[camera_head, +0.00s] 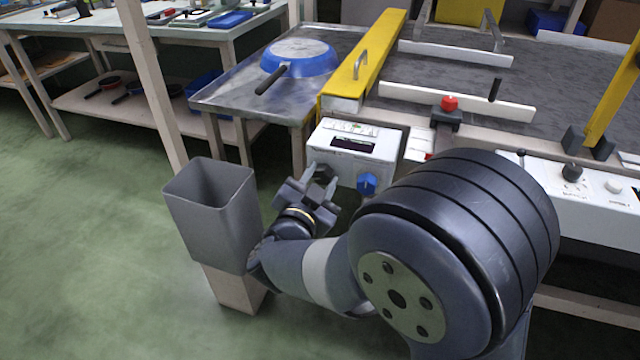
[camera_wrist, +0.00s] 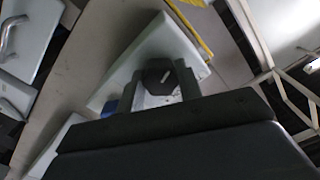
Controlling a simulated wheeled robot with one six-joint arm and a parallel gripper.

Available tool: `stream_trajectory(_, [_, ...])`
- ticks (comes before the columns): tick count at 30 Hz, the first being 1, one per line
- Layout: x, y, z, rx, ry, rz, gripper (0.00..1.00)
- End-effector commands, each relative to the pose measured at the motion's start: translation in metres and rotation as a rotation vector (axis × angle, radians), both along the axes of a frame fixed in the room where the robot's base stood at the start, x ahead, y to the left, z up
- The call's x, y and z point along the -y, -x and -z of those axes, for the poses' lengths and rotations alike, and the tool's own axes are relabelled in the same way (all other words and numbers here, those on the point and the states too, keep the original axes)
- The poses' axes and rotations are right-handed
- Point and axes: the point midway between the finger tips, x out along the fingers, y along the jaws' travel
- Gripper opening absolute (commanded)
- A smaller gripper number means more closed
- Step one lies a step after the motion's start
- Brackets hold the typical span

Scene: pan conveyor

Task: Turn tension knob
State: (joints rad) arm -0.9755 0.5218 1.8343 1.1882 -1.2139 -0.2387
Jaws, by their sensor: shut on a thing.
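A white control box (camera_head: 352,144) stands at the near end of the conveyor, with a dark display on its sloped top. A dark knob (camera_wrist: 158,76) with a pale pointer mark sits on the box and shows between my fingers in the wrist view. My gripper (camera_head: 318,178) is at the left part of the box's front face, shut on this dark knob. In the head view my fingers hide most of the knob. A blue knob (camera_head: 367,183) is on the same face, to the right of my gripper and apart from it. I cannot read any labels.
A grey bin (camera_head: 209,212) stands close left of my gripper. A metal table (camera_head: 225,96) behind holds a blue pan (camera_head: 300,60). The conveyor (camera_head: 560,85) with a yellow guard (camera_head: 370,60) lies behind and right. Green floor is clear at left.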

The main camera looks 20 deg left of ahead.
Motion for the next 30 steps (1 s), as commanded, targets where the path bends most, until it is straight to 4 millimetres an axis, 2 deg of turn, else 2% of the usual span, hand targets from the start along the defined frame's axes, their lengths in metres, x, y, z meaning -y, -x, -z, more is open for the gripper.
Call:
stream_trajectory(17, [-0.0001,0.0002,0.0002,0.003,-0.047,0.0,0.11])
stream_trajectory(18, [-0.0001,0.0002,0.0002,0.003,-0.047,0.0,0.35])
stream_trajectory(26, [-0.0001,0.0001,0.0001,0.003,-0.047,0.0,0.56])
stream_trajectory(30, [-0.0001,0.0001,0.0001,0.004,-0.047,0.0,0.56])
